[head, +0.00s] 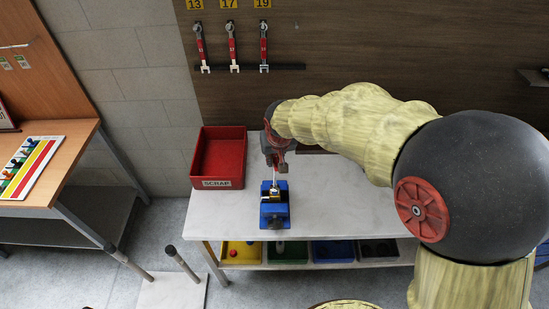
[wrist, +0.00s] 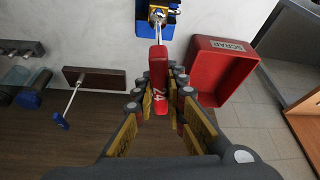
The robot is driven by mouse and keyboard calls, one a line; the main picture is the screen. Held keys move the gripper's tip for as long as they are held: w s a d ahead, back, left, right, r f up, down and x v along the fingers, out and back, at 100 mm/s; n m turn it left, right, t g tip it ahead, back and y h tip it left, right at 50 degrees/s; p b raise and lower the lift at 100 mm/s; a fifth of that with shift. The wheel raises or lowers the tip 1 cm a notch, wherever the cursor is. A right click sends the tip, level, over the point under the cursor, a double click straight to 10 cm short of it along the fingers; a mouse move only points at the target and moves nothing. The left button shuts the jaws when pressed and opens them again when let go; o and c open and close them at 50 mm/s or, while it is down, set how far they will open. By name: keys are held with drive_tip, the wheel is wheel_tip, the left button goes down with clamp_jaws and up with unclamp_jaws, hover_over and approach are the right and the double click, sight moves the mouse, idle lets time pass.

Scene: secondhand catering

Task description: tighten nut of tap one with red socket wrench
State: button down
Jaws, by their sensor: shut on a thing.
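My gripper (head: 277,166) is above the white bench and shut on the red handle of the socket wrench (wrist: 158,70), which carries a number that looks like 24. The wrench's thin metal shaft runs from the handle to a small metal and brass tap (wrist: 158,13) in the blue vise (wrist: 142,28). The shaft's far end is at the tap; I cannot tell whether the socket is seated on the nut. In the head view the blue vise (head: 274,220) stands near the bench's front edge, below my gripper. The nut itself is not clear.
A red SCRAP bin (head: 219,153) stands left on the bench. Red-handled wrenches (head: 231,45) hang on the back board. In the wrist view a blue-handled tool (wrist: 66,110) sits at a brown holder (wrist: 94,78). Coloured trays (head: 288,253) lie below. The bench right of the vise is clear.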

drive_tip(key=shift+f+m+h+b, duration=0.1)
drive_tip(key=shift+m+h+b, duration=0.8)
drive_tip(key=shift+m+b, duration=2)
drive_tip(key=shift+b, duration=0.4)
drive_tip(key=shift+m+g+h+b, duration=0.5)
drive_tip(key=shift+m+h+b, duration=0.5)
drive_tip(key=shift+m, duration=1.1)
drive_tip(key=m+g+b, duration=0.1)
drive_tip(key=m, duration=0.2)
drive_tip(key=shift+m+g+h, duration=0.4)
drive_tip(key=shift+m+h, duration=0.1)
drive_tip(key=shift+m, duration=0.8)
